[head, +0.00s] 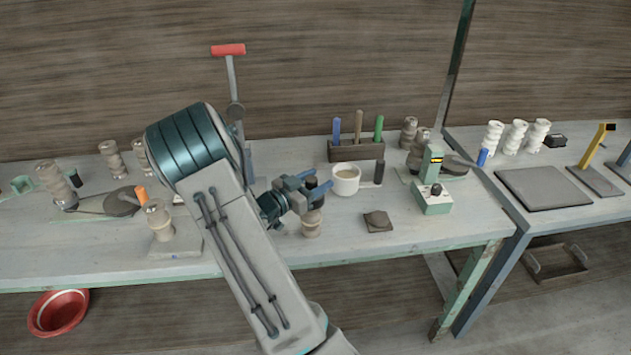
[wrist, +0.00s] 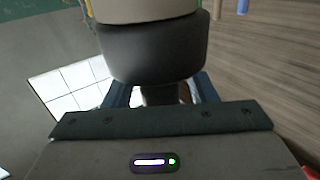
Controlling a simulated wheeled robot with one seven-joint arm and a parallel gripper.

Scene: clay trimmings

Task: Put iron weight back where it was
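A dark weight-like piece (head: 311,182) is at my gripper (head: 322,182), level with the fingers, just above a beige clay form (head: 312,224) on the table. In the wrist view a wide dark grey cylinder (wrist: 152,52) fills the top middle, with a beige body (wrist: 145,10) beyond it. A narrower dark part shows between the blue fingers of my gripper (wrist: 160,94). I cannot tell whether the fingers touch it. Whether the dark piece rests on the clay form is also unclear.
A white cup (head: 346,181) and a dark upright cylinder (head: 378,172) stand close to the right. A flat dark piece (head: 378,221) lies in front. A tool holder (head: 355,151) and a green device (head: 432,190) stand farther off. Table space right of the flat piece is clear.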

